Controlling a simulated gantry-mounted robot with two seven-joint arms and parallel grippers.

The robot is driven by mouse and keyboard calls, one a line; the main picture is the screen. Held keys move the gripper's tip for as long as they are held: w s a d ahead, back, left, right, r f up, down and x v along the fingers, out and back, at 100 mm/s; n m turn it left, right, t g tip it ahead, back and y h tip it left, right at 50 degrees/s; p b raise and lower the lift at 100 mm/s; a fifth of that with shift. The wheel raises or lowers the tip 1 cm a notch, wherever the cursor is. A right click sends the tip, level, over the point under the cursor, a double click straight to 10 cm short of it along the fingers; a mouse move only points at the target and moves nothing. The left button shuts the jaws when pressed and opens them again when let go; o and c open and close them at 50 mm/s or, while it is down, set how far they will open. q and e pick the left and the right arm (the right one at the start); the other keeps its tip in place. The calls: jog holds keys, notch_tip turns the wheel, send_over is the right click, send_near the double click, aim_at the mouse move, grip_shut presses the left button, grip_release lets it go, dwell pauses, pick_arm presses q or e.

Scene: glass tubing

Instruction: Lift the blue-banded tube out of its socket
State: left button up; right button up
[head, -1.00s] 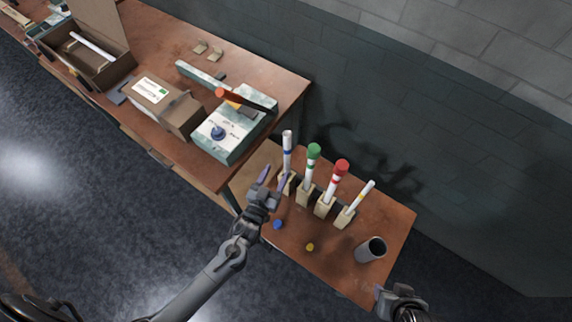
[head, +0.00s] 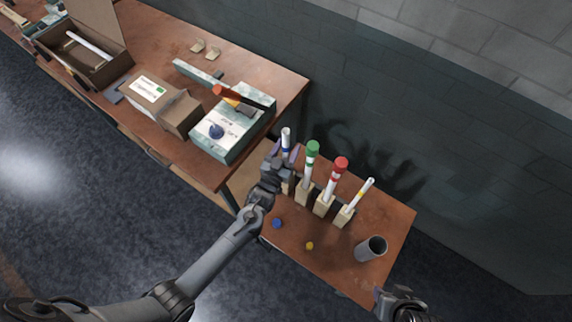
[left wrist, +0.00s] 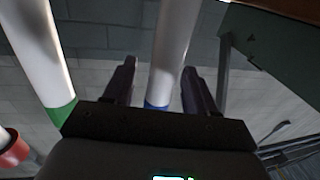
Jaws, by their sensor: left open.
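The blue-banded tube (head: 286,134), white with a blue band, stands upright in the leftmost wooden socket of the row, which is mostly hidden behind my gripper. My left gripper (head: 283,155) is at the tube with one finger on either side. In the left wrist view the white tube (left wrist: 174,45) runs between the two open fingers (left wrist: 158,75), with its blue band low near the palm. A gap shows on each side, wider on the left. My right gripper (head: 385,294) is at the lower right, away from the tubes; its opening is unclear.
A grey cup (head: 371,248) is near the right edge. Blue (head: 277,223) and yellow (head: 309,245) discs lie in front.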

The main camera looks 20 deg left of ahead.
pick_arm(q)
jog(key=shift+w, duration=0.7)
grip_shut()
jog(key=shift+r, duration=0.1)
